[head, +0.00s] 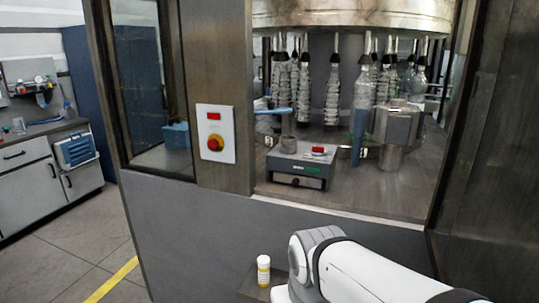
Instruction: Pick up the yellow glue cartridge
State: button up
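A small upright cylinder (263,271) with a white top and a yellow body stands on a small dark ledge in front of the machine, at the bottom centre of the head view. It is the only thing there that fits the yellow glue cartridge, but it is too small to tell for certain. My white and grey arm shows just right of it. My gripper is not in view, so its state and its distance from the cylinder are hidden.
The small ledge (248,290) is partly covered by my arm. Behind it rises the machine's grey front panel (200,235). Above, a grey box device (300,167) and a metal canister (395,135) stand inside the open bay. Floor at left is clear.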

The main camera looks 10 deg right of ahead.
aim_at(264, 261)
jog(key=k, duration=0.4)
jog(key=u, duration=0.5)
jog(key=i, duration=1.45)
jog(key=z, duration=0.5)
